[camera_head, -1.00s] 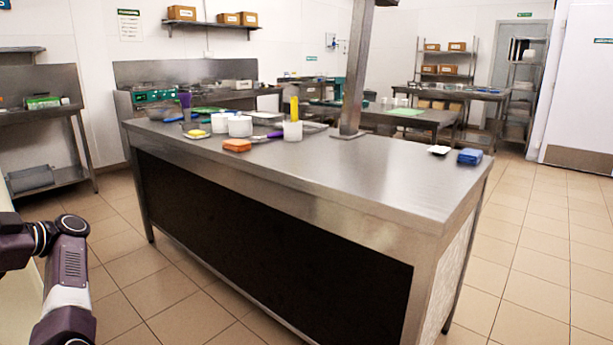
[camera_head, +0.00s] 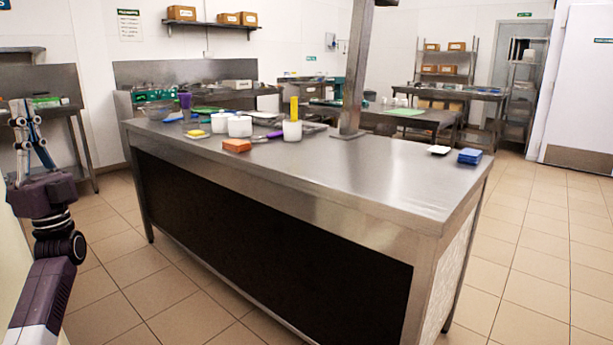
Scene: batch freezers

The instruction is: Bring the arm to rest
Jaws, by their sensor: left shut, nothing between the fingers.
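My left gripper (camera_head: 22,108) is at the far left of the head view, pointing up at the end of my raised left arm (camera_head: 45,262). It is shut and holds nothing. It is apart from the steel island counter (camera_head: 330,185), over the floor to its left. In the picture it overlaps the steel side table behind it. My right gripper and right arm are outside the view.
The counter bears white containers (camera_head: 239,127), an orange block (camera_head: 237,146), a blue stack (camera_head: 470,156) and a steel post (camera_head: 355,75). A steel side table (camera_head: 75,108) stands at the back left. Tiled floor (camera_head: 125,265) is free between my arm and the counter.

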